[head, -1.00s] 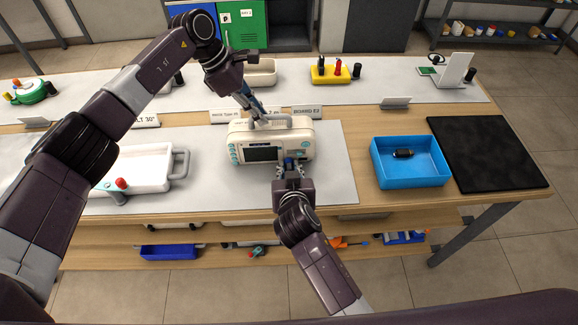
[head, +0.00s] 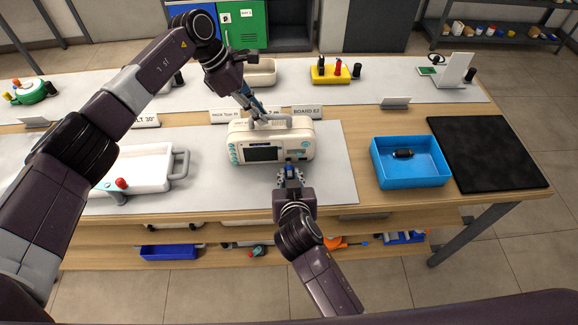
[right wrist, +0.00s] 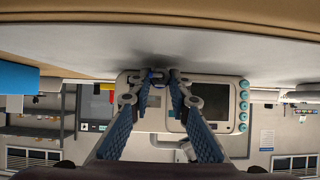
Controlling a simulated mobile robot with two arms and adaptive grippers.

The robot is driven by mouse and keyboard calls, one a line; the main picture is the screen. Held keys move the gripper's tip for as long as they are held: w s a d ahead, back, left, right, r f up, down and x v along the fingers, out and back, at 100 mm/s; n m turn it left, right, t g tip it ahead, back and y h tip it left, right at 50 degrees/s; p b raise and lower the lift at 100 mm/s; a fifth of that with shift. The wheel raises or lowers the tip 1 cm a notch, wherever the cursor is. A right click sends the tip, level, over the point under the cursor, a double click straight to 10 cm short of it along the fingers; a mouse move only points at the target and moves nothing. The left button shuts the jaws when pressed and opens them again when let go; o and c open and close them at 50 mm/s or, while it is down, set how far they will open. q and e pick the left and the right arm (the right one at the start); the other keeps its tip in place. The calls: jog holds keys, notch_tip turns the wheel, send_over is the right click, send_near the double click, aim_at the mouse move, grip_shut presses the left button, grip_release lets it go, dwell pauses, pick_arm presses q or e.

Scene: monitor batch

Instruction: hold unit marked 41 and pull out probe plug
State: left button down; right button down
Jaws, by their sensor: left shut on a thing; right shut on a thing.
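The white monitor unit (head: 297,146) stands upright on the grey mat, with its dark screen and teal buttons facing me; I cannot read its marking clearly. It also shows upside down in the right wrist view (right wrist: 210,125). My left gripper (head: 259,116) is shut on the unit's top handle (head: 283,119).
A blue tray (head: 411,182) with a dark object (head: 403,154) stands to the right, beside a black mat (head: 490,155). A white tray-like device (head: 140,175) with a red knob is at left. Signs (head: 306,111) stand behind the unit. The mat right of the unit is clear.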

jog(key=shift+s, duration=1.4)
pick_arm(q)
jog(key=c, duration=1.9)
grip_release()
jog(key=v, duration=1.2)
jog(key=shift+s+f, duration=0.1)
pick_arm(e)
jog(key=shift+s, duration=0.15)
